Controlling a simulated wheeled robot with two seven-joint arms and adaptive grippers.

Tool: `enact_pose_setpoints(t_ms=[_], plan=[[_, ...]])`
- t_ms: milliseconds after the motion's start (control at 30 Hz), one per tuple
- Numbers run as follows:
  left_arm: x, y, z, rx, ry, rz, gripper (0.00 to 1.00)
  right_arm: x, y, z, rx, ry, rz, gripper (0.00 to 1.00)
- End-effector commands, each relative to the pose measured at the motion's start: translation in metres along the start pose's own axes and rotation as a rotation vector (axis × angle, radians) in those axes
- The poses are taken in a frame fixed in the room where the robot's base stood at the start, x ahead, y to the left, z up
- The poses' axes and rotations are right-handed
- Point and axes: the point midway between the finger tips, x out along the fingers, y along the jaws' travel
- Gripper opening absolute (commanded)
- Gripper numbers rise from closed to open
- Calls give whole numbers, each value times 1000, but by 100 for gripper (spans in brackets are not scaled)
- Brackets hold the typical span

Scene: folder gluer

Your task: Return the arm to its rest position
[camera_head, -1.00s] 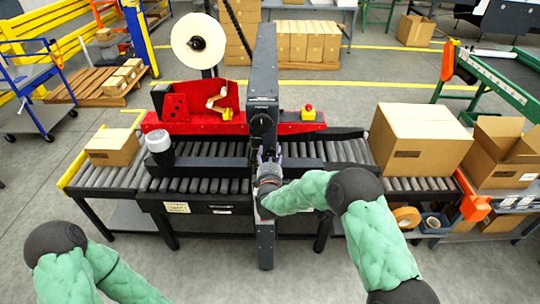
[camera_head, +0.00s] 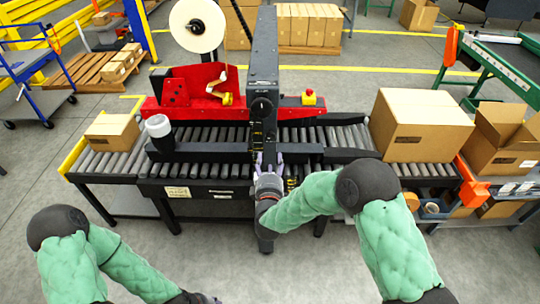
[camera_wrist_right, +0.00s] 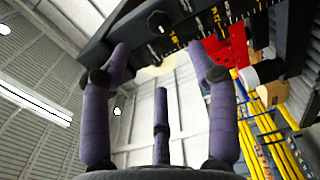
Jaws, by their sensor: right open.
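My right arm (camera_head: 310,195), in a green sleeve, reaches in from the right of the head view. Its gripper (camera_head: 268,160) is open in front of the dark upright column of the machine (camera_head: 263,60), at the near side of the roller conveyor. In the right wrist view the purple fingers (camera_wrist_right: 158,75) are spread with nothing between them, below the dark machine frame. My left arm (camera_head: 130,270) is low at the left. Only a sliver of its gripper (camera_head: 208,299) shows at the bottom edge, and its state is unclear.
The roller conveyor (camera_head: 340,137) crosses the scene, with a small closed carton (camera_head: 112,131) at left and a large one (camera_head: 420,125) at right. An open carton (camera_head: 503,140) stands farther right. Grey floor (camera_head: 200,250) in front is clear.

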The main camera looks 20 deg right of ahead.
Motion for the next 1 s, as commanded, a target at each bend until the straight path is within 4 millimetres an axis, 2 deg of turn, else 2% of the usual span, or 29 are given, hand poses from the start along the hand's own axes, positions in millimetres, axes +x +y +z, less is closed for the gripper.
enact_pose_setpoints(t_ms=[567, 667, 767, 867, 1000], plan=[[0, 0, 0, 0, 0, 0, 40, -4, 0, 0, 0, 0, -1, 60], [1, 0, 0, 0, 0, 0, 40, -4, -7, 0, 18, 8, -18, 60], [4, -2, 0, 0, 0, 0, 40, -6, -33, -3, 92, 33, -86, 60], [10, -4, 0, 0, 0, 0, 40, -13, -76, -7, 227, 67, -214, 60], [18, -6, -1, 0, 0, 0, 40, -35, -147, -12, 468, 73, -448, 60]])
